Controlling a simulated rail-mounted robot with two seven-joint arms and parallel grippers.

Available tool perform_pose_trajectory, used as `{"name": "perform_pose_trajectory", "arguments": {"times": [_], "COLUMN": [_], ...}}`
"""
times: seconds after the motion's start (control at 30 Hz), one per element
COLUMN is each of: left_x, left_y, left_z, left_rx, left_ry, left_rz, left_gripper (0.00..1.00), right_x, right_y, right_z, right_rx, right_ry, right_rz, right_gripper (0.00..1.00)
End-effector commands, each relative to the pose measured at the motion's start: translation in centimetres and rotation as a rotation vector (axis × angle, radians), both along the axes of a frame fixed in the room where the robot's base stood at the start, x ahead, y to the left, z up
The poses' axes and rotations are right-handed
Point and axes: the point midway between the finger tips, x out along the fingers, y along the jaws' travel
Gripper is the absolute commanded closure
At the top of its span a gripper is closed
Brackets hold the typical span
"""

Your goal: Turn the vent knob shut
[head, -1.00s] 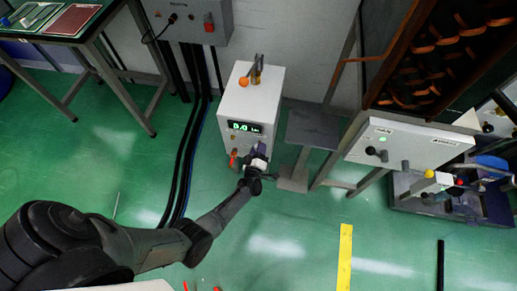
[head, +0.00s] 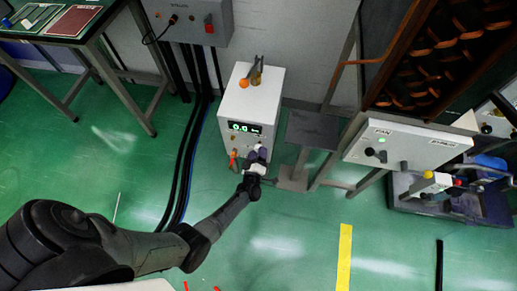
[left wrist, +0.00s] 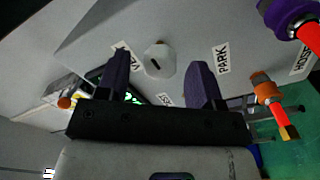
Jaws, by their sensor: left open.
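The vent knob (left wrist: 160,60) is a pale grey many-sided knob with a small dark slot mark, on the grey face of the white cabinet (head: 247,100). Labels sit around it, one reading PARK (left wrist: 222,58) and one that seems to read VENT (left wrist: 124,60). My left gripper (left wrist: 160,66) is open, its purple fingers either side of the knob in this view; I cannot tell whether they touch it. In the head view my left gripper (head: 257,157) is at the cabinet's lower front and hides the knob. My right gripper is not in view.
Orange-and-red fittings (left wrist: 268,92) and a purple fitting with a red handle (left wrist: 287,14) lie close beside the gripper. The cabinet has a lit green display (head: 244,128). A metal stand (head: 313,130) is to its right.

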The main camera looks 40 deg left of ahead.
Motion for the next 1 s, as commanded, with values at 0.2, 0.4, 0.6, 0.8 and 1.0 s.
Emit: {"name": "perform_pose_trajectory", "arguments": {"times": [0.2,0.4,0.6,0.8,1.0], "left_x": [-4.0,-7.2,-9.3,-10.2,-10.3], "left_y": [-2.3,-4.0,-5.2,-5.7,-5.8], "left_z": [0.2,0.2,0.1,0.0,0.0], "left_rx": [-0.002,-0.001,0.001,0.000,0.000], "left_ry": [0.004,0.002,0.003,0.002,0.001], "left_rz": [-0.001,0.000,-0.001,-0.001,-0.001], "left_gripper": [0.39,0.39,0.39,0.39,0.39], "right_x": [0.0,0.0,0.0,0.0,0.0], "right_y": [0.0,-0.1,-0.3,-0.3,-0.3], "right_z": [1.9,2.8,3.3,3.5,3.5], "right_rx": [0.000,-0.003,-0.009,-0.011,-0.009], "right_ry": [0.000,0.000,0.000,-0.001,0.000], "right_rz": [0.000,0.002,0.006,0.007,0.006], "right_gripper": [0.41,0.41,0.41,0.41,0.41]}}
